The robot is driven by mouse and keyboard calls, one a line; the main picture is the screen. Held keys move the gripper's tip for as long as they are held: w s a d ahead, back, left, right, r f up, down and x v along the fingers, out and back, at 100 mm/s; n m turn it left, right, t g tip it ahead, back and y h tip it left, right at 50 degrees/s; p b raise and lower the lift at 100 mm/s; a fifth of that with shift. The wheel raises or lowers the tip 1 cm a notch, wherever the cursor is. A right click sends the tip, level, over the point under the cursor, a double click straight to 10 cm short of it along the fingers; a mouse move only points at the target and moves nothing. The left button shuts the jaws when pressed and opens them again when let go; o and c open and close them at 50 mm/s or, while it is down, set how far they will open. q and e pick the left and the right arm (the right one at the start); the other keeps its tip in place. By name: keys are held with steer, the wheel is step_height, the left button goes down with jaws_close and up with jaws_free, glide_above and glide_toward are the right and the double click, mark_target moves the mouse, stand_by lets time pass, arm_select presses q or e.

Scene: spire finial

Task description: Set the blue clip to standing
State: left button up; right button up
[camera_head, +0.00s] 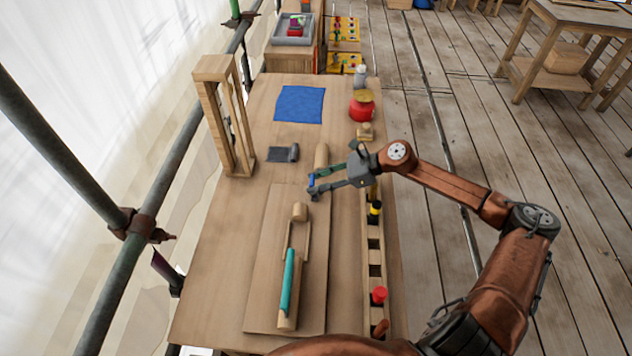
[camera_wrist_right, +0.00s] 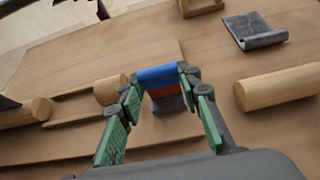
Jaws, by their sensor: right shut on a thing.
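My right gripper (camera_head: 313,187) reaches in from the right over the table and is shut on the small blue clip (camera_head: 311,180). In the right wrist view, the clip (camera_wrist_right: 157,74) shows as a blue bar between the green-padded fingertips (camera_wrist_right: 157,82), with a reddish-brown band and a dark grey part below it. Whether the clip touches the table, I cannot tell. My left gripper is not in view.
A board (camera_head: 261,270) with a wooden fixture and a teal rod (camera_head: 287,282) lies in front. A slotted rail (camera_head: 374,257) runs along the right edge. A wooden frame (camera_head: 211,110) stands left. A grey cloth roll (camera_head: 284,154), blue cloth (camera_head: 300,104) and red pot (camera_head: 362,108) are farther back.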

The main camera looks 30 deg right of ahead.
steer(key=shift+r, duration=0.1)
steer(key=o, duration=1.2)
steer(key=shift+c, duration=0.2)
steer(key=v, duration=1.2)
